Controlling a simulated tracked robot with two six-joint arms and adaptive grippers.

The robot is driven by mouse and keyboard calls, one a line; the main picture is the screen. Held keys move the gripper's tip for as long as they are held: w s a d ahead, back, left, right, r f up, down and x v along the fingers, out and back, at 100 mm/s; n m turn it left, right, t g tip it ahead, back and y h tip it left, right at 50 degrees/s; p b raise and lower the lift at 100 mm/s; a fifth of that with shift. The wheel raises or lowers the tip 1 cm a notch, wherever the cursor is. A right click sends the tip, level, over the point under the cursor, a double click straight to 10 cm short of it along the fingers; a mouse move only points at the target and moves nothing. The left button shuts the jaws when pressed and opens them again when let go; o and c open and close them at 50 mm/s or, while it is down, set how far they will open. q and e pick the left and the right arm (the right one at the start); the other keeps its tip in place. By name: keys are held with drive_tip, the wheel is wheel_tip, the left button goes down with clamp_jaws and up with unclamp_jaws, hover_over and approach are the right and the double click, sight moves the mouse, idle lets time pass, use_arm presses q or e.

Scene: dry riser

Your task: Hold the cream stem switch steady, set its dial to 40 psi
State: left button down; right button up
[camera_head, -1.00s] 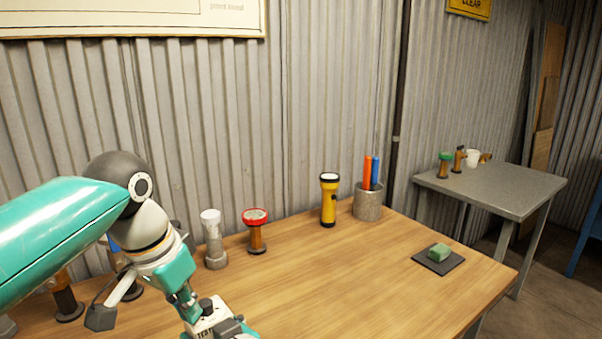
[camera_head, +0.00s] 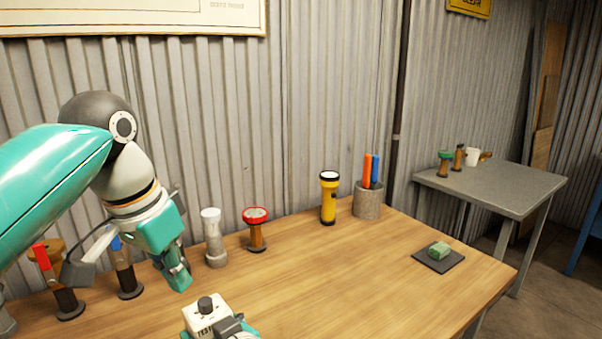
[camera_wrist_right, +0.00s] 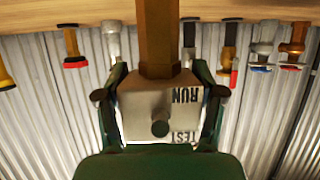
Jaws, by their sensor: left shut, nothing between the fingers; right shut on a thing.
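The cream stem switch (camera_head: 197,318) is a boxy body with a dark round knob (camera_head: 206,304) on top, at the bottom of the head view. In the right wrist view the switch (camera_wrist_right: 140,112) shows RUN and TEST lettering and a brown stem (camera_wrist_right: 158,35); I cannot make out a 40 psi mark. My right gripper (camera_wrist_right: 160,98) is shut on the body, one finger on each side. My left gripper (camera_head: 180,282) is shut and empty, apart from the switch, up and left of it in the head view.
A grey white-topped fitting (camera_head: 214,240) and a red-topped one (camera_head: 256,232) stand behind. A yellow torch (camera_head: 328,200), a pen cup (camera_head: 367,206) and a green block (camera_head: 439,250) on a dark mat (camera_head: 426,259) are farther right. The middle of the wooden table (camera_head: 340,275) is clear.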

drive_tip(key=o, duration=1.6)
drive_tip(key=shift+o, duration=0.2)
